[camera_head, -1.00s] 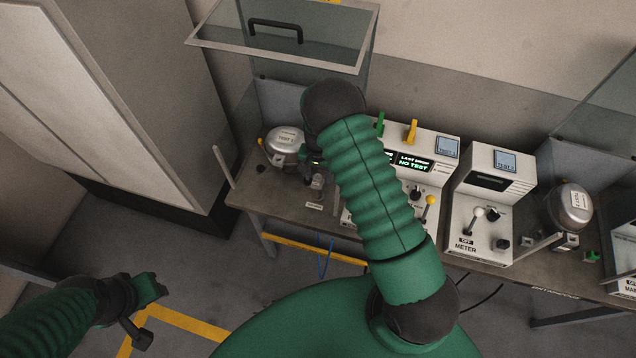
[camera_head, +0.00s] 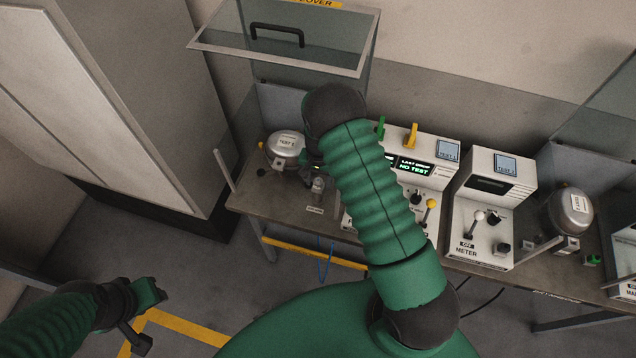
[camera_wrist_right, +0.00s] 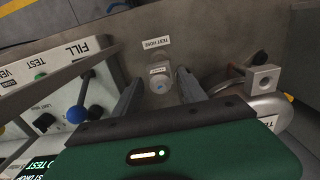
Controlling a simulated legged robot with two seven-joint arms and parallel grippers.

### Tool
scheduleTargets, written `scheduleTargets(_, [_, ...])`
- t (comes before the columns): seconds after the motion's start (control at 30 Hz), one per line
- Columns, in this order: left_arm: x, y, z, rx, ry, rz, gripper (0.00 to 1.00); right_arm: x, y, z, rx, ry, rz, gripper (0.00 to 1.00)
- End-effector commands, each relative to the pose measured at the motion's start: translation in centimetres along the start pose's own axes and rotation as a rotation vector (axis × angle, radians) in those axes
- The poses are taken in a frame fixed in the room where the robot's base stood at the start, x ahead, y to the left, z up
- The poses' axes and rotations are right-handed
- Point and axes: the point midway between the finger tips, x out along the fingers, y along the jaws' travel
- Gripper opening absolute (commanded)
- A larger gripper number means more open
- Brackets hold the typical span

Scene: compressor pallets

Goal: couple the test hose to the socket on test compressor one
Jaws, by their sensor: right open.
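Test compressor one is a silver dome (camera_head: 287,146) with a white label at the left of the bench; its edge shows at the right of the right wrist view (camera_wrist_right: 290,122). A grey block with a round hole (camera_wrist_right: 263,78), apparently its socket, sits beside it. The test hose's pale, round-ended fitting (camera_wrist_right: 162,84) stands by the TEST HOSE label; it also shows in the head view (camera_head: 318,186). My right gripper (camera_wrist_right: 160,92) is open, its fingers on either side of the fitting in the picture; contact is unclear. My left gripper (camera_head: 152,292) is low at left, away from the bench.
A clear cover with a black handle (camera_head: 277,34) is raised above the compressor. The test panel (camera_head: 430,148) with levers and knobs stands right of it, close to my right gripper. A METER box (camera_head: 490,205) and second compressor (camera_head: 567,212) stand further right. An upright post (camera_head: 224,170) marks the bench's left end.

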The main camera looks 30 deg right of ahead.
Motion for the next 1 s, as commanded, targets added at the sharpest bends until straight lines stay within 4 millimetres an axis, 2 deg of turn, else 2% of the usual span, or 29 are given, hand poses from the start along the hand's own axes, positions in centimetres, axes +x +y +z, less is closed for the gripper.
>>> scheduleTargets(0.33, [0.15, 0.00, 0.04, 0.000, 0.000, 0.000, 0.36, 0.00, -0.09, -0.01, 0.000, 0.000, 0.000, 0.49])
scheduleTargets(0.7, [0.15, 0.00, 0.04, 0.000, 0.000, 0.000, 0.36, 0.01, -0.07, 0.00, 0.000, 0.000, 0.000, 0.02])
scheduleTargets(1.0, [0.15, 0.00, 0.03, 0.000, 0.000, 0.000, 0.36, 0.01, -0.08, 0.00, 0.000, 0.000, 0.000, 0.00])
